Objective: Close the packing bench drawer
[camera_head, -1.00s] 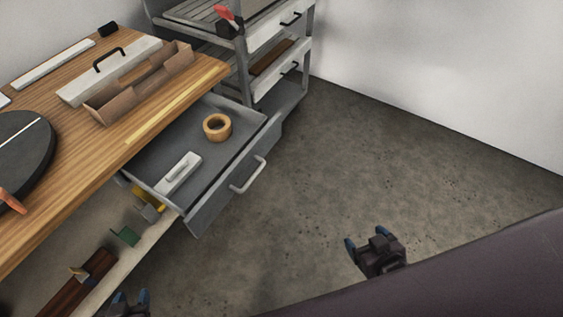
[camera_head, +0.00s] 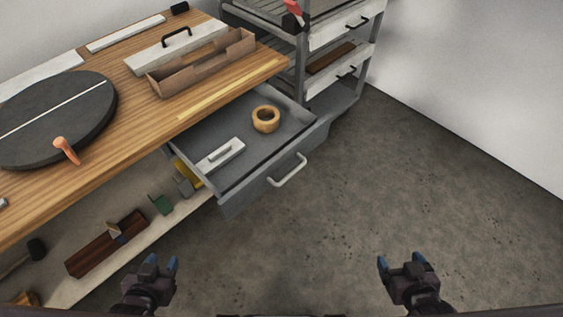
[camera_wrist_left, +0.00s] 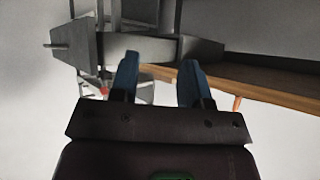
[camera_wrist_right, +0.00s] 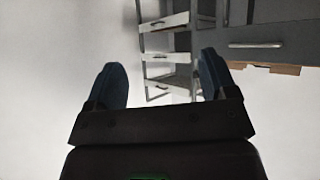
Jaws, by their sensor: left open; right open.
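The packing bench drawer (camera_head: 233,193) is grey and stands pulled out from under the wooden bench top (camera_head: 215,98). Its light bar handle (camera_head: 288,170) is on the front face. A tan tape roll (camera_head: 265,119) and a pale block with a grip (camera_head: 220,155) lie inside it. My left gripper (camera_head: 160,264) is open and empty, below and left of the drawer, apart from it. Its blue fingers show in the left wrist view (camera_wrist_left: 158,82). My right gripper (camera_head: 402,262) is open and empty over the floor, right of the drawer and apart from it. The right wrist view shows a handle bar (camera_wrist_right: 255,45).
A cardboard tray (camera_head: 200,69), a white panel with a black handle (camera_head: 165,50) and a dark turntable (camera_head: 60,125) are on the bench. A lower shelf (camera_head: 130,215) holds several items. A drawer rack (camera_head: 340,70) stands behind. The floor (camera_head: 420,180) right of the drawer is clear.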

